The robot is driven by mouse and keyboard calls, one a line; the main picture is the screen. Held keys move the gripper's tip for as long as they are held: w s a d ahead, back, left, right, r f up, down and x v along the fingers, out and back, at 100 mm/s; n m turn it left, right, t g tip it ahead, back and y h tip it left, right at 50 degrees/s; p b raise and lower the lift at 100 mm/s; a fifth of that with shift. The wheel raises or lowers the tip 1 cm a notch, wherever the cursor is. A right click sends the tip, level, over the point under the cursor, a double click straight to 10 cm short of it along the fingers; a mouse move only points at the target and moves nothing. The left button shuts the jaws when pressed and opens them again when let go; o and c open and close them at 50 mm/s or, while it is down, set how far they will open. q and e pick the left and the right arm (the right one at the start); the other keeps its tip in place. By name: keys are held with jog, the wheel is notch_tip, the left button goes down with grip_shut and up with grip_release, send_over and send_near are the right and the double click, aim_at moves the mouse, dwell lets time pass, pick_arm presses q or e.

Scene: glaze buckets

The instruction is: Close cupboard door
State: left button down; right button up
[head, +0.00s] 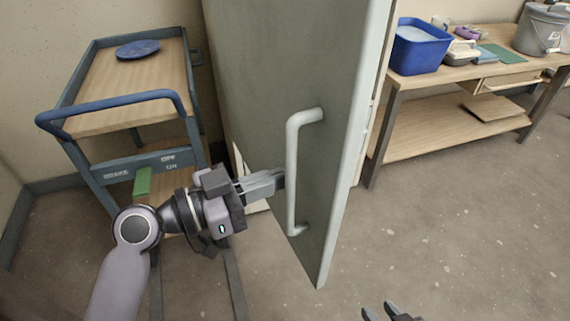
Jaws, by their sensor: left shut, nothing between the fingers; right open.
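The cupboard door (265,95) is a tall grey-green panel in the middle of the head view, standing open and swung out toward me. Its pale vertical bar handle (293,170) is on the face turned to the left. My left gripper (281,179) is shut and empty, with its fingertips right by the handle; I cannot tell whether they touch the handle or the door. My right gripper (388,312) shows only its fingertips at the bottom edge, open, apart from the door. Most of the cupboard body is hidden behind the door.
A blue-framed cart (93,122) with a blue disc (138,49) on top stands at the left, close to my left arm. A workbench (455,72) at the right holds a blue tub (420,48) and a grey bucket (541,30). The floor at the lower right is clear.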

pick_arm(q)
jog(key=shift+x, duration=1.3)
jog(key=shift+d, duration=0.1)
